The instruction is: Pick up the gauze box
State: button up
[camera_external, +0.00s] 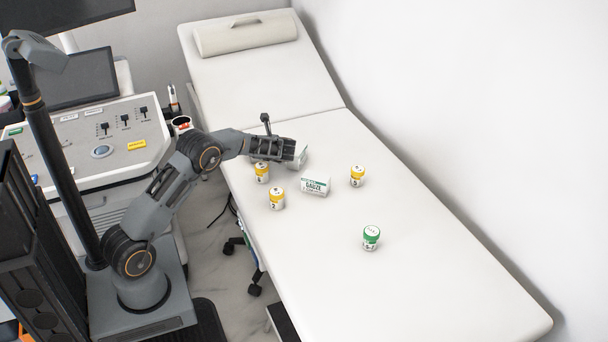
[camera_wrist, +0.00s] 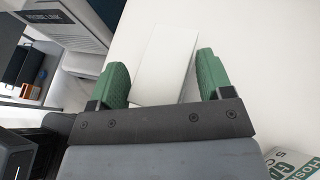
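The gauze box (camera_external: 315,187), white with green lettering reading GAUZE, lies on the examination bed in the external view. A corner of this box (camera_wrist: 296,166) shows at the lower right of the wrist view, outside my fingers. My gripper (camera_external: 293,152) is above the bed, just behind and left of the gauze box. In the wrist view my gripper (camera_wrist: 164,80) is open, its green finger pads wide apart. A plain white box (camera_wrist: 165,62) lies in front of and between the fingers; I cannot tell if they touch it. It partly shows by the gripper in the external view (camera_external: 300,159).
Yellow-capped bottles stand left (camera_external: 262,172), front left (camera_external: 277,199) and right (camera_external: 357,176) of the gauze box. A green-capped bottle (camera_external: 371,238) stands farther forward. The bed's (camera_external: 420,290) front part is clear. A control console (camera_external: 85,140) stands at left.

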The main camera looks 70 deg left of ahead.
jog(key=c, duration=0.9)
